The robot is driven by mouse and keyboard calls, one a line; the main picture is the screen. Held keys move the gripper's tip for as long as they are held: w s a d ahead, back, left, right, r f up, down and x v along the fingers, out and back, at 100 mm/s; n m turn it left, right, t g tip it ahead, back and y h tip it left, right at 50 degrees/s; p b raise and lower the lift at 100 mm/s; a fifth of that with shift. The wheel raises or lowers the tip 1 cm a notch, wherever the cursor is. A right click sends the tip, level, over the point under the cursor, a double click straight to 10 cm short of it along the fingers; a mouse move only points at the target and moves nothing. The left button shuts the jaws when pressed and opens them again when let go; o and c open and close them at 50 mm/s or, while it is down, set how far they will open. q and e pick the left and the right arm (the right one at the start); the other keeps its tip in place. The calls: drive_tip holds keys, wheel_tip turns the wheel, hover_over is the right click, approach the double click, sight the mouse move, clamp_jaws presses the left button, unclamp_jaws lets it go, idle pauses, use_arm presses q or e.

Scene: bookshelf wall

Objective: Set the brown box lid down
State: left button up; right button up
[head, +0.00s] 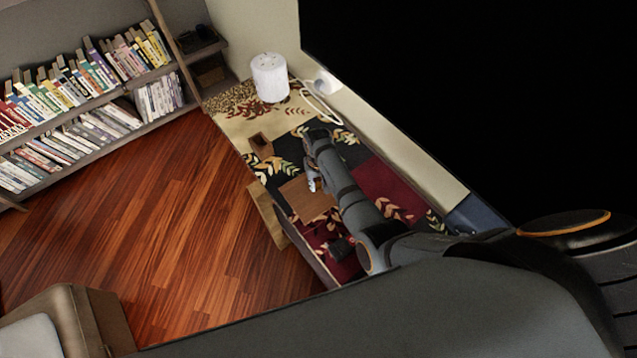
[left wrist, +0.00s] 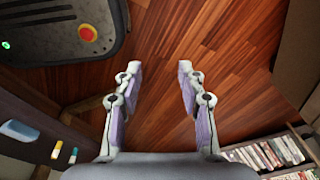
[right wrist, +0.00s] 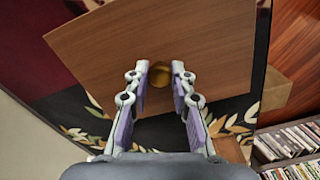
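The brown box lid (head: 308,199) is a flat wooden board over the patterned cloth in the head view. In the right wrist view the lid (right wrist: 215,45) fills the upper middle, with a round golden knob (right wrist: 189,76) on its face. My right gripper (right wrist: 160,70) has its fingers on both sides of the knob, apparently shut on it. In the head view my right gripper (head: 312,182) is beside the lid and partly hidden by its own arm. I cannot tell whether the lid touches the cloth. My left gripper (left wrist: 157,70) is open and empty above the wooden floor.
A small brown box (head: 261,146) stands on the cloth beyond the lid. A white cylinder (head: 269,78) with a cable stands at the far end. A small dark object (head: 341,248) lies at the near side. Bookshelves (head: 70,95) stand across the clear wooden floor.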

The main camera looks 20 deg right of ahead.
sight(318, 185)
drive_tip(key=o, duration=0.5)
drive_tip(key=shift+w, duration=0.1)
drive_tip(key=shift+c, duration=0.2)
use_arm(q)
drive_tip(key=shift+s, duration=0.55)
use_arm(e)
drive_tip(key=shift+r, duration=0.1)
use_arm(q)
wheel_tip(318, 185, up, 13)
drive_tip(key=p, duration=1.3)
use_arm(e)
wheel_tip(318, 185, up, 12)
